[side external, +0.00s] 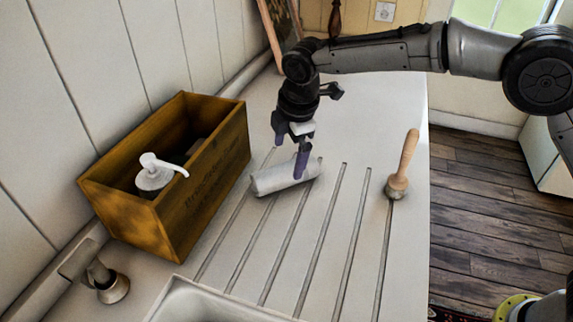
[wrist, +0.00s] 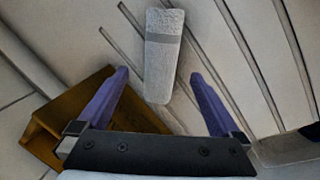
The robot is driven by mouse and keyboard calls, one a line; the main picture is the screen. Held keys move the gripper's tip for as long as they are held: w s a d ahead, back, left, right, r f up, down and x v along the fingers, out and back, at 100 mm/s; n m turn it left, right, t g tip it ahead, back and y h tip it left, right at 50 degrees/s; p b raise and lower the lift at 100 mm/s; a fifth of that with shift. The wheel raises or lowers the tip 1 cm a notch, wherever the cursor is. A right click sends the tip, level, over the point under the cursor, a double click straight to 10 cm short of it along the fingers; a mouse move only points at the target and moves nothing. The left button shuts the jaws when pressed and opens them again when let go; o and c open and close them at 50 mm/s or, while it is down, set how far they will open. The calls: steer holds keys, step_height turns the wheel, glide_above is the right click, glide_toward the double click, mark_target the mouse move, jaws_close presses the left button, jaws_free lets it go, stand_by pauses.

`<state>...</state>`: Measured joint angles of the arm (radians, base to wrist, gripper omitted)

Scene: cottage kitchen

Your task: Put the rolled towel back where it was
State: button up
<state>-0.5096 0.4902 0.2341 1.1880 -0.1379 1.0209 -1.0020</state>
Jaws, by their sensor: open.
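A rolled towel (side external: 286,177), pale grey with a darker band, lies on the grooved draining board right of the wooden crate. It also shows in the wrist view (wrist: 161,66), stretching up from between my fingers. My gripper (side external: 300,172) is over the towel with its purple fingers pointing down. In the wrist view the fingers (wrist: 163,82) are wide apart, one on each side of the towel's near end, with gaps on both sides. I cannot tell how far the fingertips are above the board.
The wooden crate (side external: 205,190) stands left of the towel, with a white pump bottle (side external: 154,176) inside it. A sink (side external: 205,302) and a tap (side external: 108,284) are at the front. The board between towel and brush is clear.

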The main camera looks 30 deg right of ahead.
steer(key=shift+v, duration=2.75)
steer(key=s+d+r+m+t, duration=0.1)
steer(key=s+d+r+m, duration=0.35)
steer(key=s+d, duration=0.35)
steer(key=s+d+r+m, duration=0.45)
steer(key=s+d, duration=0.25)
steer(key=d, duration=0.3)
steer(key=s+d+f+m+t, duration=0.1)
steer(key=s+d+f+m, duration=0.2)
steer(key=s, duration=0.5)
steer(key=s+d+f+m, duration=0.4)
steer(key=s+m, duration=0.2)
steer(key=s, duration=0.3)
steer(key=shift+s+t, duration=0.25)
steer(key=shift+t, duration=0.15)
